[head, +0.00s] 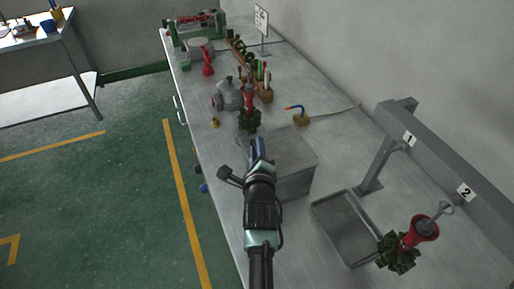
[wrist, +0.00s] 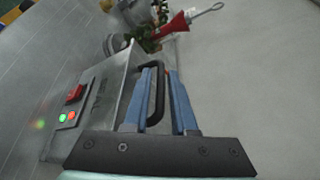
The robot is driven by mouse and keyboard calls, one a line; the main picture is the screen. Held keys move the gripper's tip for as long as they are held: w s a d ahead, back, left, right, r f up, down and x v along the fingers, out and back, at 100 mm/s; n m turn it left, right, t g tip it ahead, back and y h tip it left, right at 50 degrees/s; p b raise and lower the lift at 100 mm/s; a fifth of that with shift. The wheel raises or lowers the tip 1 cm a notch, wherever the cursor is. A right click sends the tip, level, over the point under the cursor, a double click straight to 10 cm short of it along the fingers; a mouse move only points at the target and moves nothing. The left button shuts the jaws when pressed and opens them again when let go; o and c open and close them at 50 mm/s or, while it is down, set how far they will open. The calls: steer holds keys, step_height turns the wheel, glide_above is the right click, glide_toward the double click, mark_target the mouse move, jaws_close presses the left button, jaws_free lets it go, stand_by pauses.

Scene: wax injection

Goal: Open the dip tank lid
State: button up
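The dip tank (head: 290,157) is a grey metal box on the bench, and its flat lid looks closed. In the wrist view the tank front (wrist: 95,100) carries a red switch (wrist: 75,94) and small red and green lights. A black loop handle (wrist: 158,85) stands at the lid. My gripper (head: 260,145) is over the left part of the tank. In the head view my gripper hides the handle.
A red funnel-shaped tool with green leafy pieces (head: 249,110) stands just behind the tank. A shallow tray (head: 350,228) lies to the right, below a grey rail (head: 440,160) with number tags. Another red tool (head: 424,229) hangs there. The left aisle floor is clear.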

steer(key=shift+c, duration=0.3)
jaws_close()
stand_by(1.1)
